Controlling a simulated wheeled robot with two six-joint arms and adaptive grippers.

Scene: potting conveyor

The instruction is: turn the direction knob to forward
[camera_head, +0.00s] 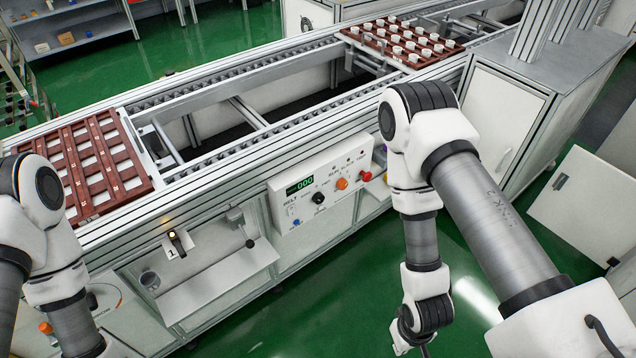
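A white control panel (322,188) is on the front of the conveyor, with a lit green display (299,186) at its left. It carries a black knob (318,198), an orange knob (342,183), a red button (366,176) and a small blue control (296,222). The lettering is too small to tell for sure which one is the direction knob or where it points. My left arm comes in at the left edge and my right arm at the right.
A grey shelf (218,284) juts out left of the panel. Green floor (385,285) in front of the panel is free.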

